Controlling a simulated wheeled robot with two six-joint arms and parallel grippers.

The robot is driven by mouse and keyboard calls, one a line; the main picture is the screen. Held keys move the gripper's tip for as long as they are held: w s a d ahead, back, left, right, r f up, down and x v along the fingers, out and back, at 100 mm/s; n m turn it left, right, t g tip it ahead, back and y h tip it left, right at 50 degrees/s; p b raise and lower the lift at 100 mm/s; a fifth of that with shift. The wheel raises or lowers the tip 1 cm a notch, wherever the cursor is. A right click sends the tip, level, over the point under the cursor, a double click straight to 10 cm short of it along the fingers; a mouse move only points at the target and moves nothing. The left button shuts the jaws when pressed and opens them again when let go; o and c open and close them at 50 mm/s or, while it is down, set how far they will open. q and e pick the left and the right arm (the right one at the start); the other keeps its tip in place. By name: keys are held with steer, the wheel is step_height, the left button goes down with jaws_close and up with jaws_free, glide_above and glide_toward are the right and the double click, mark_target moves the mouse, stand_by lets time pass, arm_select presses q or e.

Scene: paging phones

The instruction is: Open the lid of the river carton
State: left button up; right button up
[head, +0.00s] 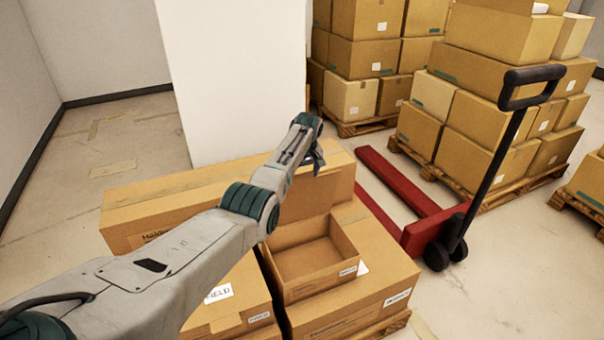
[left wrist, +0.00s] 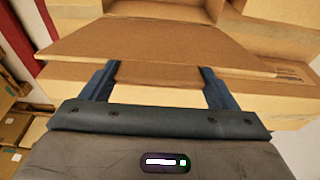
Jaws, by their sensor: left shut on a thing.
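A small open carton (head: 305,262) stands on the stacked boxes in the head view. Its top is open and its inside looks empty. Its label is too small to read, so I cannot confirm that it is the river carton. A raised brown lid panel (head: 306,200) stands at its far side, partly behind my arm. My left gripper (head: 316,162) is at the top of this panel. In the left wrist view the lid panel (left wrist: 165,42) spans across my left gripper (left wrist: 160,82), which is shut on its edge. My right gripper is not in view.
A carton labelled FIELD (head: 222,290) is at the front left. A long box (head: 140,210) lies behind. A red pallet jack (head: 400,195) with a black handle (head: 500,140) stands to the right, before stacked pallets of boxes (head: 490,100). A white pillar (head: 235,80) rises behind.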

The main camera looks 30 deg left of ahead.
arm_select(q)
steer(key=o, duration=1.3)
steer(key=shift+r, duration=0.1)
steer(key=v, duration=1.1)
steer(key=shift+b, duration=0.45)
